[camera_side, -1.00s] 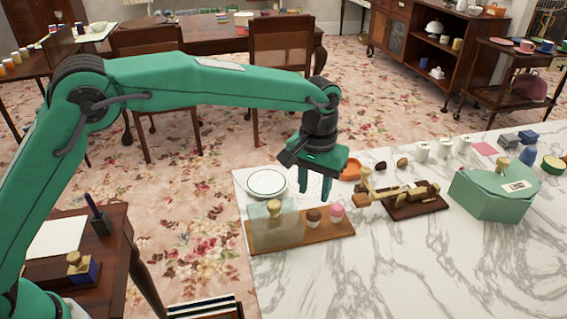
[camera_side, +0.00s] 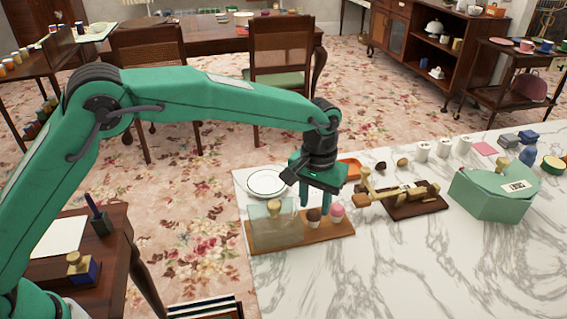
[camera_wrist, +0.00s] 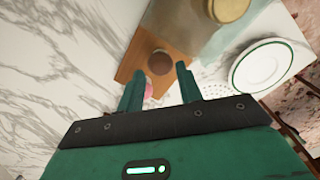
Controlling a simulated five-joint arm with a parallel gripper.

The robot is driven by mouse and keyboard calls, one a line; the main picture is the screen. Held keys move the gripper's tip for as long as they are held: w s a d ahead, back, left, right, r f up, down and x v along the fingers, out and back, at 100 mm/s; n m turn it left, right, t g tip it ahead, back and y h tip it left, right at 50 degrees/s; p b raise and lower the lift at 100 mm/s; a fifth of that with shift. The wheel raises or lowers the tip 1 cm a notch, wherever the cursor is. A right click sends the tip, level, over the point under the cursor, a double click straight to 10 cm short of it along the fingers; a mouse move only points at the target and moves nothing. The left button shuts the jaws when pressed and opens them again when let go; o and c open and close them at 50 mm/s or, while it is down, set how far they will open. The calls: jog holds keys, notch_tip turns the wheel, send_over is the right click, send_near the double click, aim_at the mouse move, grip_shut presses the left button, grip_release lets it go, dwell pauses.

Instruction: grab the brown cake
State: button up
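The brown cake (camera_side: 313,217) is a small cupcake with a dark brown top. It stands on a wooden board (camera_side: 340,232) on the marble table, left of a pink-topped cake (camera_side: 337,211). My gripper (camera_side: 315,205) points down just above and behind the brown cake, its fingers apart and empty. In the wrist view the round top of the brown cake (camera_wrist: 160,62) shows just beyond and between the two open fingertips (camera_wrist: 159,69). The pink cake (camera_wrist: 148,90) is partly hidden by the left finger there.
A clear cover (camera_side: 268,232) with a gold knob stands on the board's left end, close beside the brown cake. A white plate (camera_side: 267,183) lies behind it. A brass device (camera_side: 395,195) on a dark base stands right of the board. The marble in front is clear.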

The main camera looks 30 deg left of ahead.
aim_at(314, 212)
jog(key=shift+f, duration=2.05)
jog(key=c, duration=0.6)
